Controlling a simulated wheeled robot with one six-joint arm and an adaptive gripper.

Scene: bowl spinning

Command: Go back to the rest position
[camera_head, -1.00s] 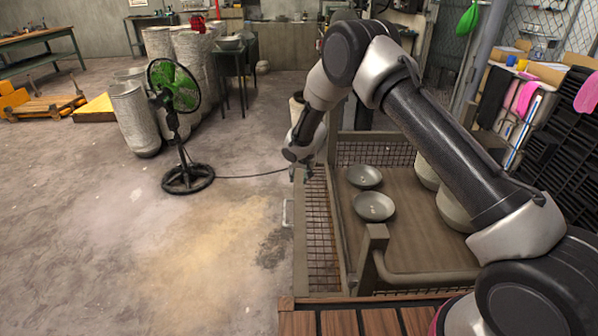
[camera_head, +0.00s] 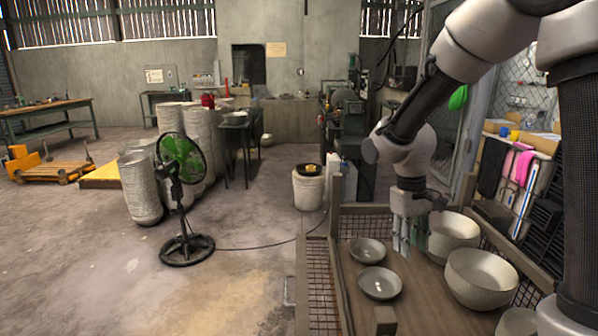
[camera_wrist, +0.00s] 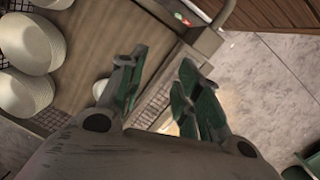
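My gripper (camera_head: 412,245) hangs pointing down above the wooden cart (camera_head: 345,285) in the head view. In the wrist view my gripper (camera_wrist: 160,85) shows its green-padded fingers apart, with nothing between them. Two small grey bowls (camera_head: 368,250) (camera_head: 380,283) lie on the cart's floor, left of my gripper. Larger speckled bowls (camera_head: 480,278) (camera_head: 452,232) stand on the cart's right side; pale bowls also show at the left of the wrist view (camera_wrist: 30,45). One small bowl (camera_wrist: 100,90) is partly hidden behind a finger there.
The cart has raised mesh sides and a front post. A green floor fan (camera_head: 182,160) stands to the left with a cable on the floor. A shelf rack with cloths (camera_head: 515,180) is close on the right. Open concrete floor lies left of the cart.

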